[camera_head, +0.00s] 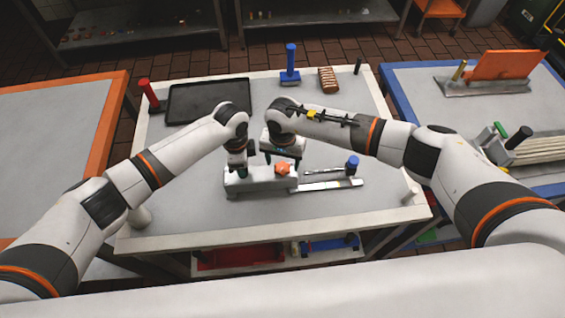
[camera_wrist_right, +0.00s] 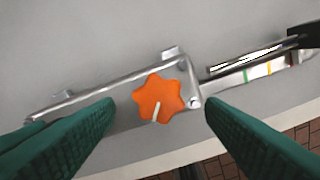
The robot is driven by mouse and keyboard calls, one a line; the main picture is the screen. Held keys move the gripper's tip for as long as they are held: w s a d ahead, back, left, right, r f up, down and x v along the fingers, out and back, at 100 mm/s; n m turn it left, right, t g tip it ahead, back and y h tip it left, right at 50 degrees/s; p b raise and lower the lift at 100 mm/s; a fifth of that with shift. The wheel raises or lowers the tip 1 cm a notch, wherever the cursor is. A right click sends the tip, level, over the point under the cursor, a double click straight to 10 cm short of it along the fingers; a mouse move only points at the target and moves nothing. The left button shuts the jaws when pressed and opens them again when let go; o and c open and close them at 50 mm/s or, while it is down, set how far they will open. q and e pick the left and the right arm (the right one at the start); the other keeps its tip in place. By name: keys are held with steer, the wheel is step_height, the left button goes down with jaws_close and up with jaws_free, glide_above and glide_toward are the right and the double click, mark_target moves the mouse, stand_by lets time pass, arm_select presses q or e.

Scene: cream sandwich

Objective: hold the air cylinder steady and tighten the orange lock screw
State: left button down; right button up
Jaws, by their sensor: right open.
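The orange lock screw (camera_head: 282,169) is a star-shaped knob on top of the pale grey air cylinder (camera_head: 256,182), which lies on the central table. In the right wrist view the screw (camera_wrist_right: 157,94) shows a white mark and sits between two green fingers. My right gripper (camera_head: 282,154) is open above the screw, with a visible gap on each side of it. My left gripper (camera_head: 237,168) points down at the left part of the cylinder. Its fingertips are too small to tell whether it is shut or touching.
A metal slide with a blue knob (camera_head: 352,164) extends right of the cylinder. A black tray (camera_head: 208,99), a blue-handled tool (camera_head: 290,68) and a brown ridged block (camera_head: 328,80) are at the table's back. The front of the tabletop (camera_head: 290,222) is clear.

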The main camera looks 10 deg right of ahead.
steer(key=shift+f, duration=1.05)
steer(key=c, duration=1)
steer(key=shift+o, duration=0.2)
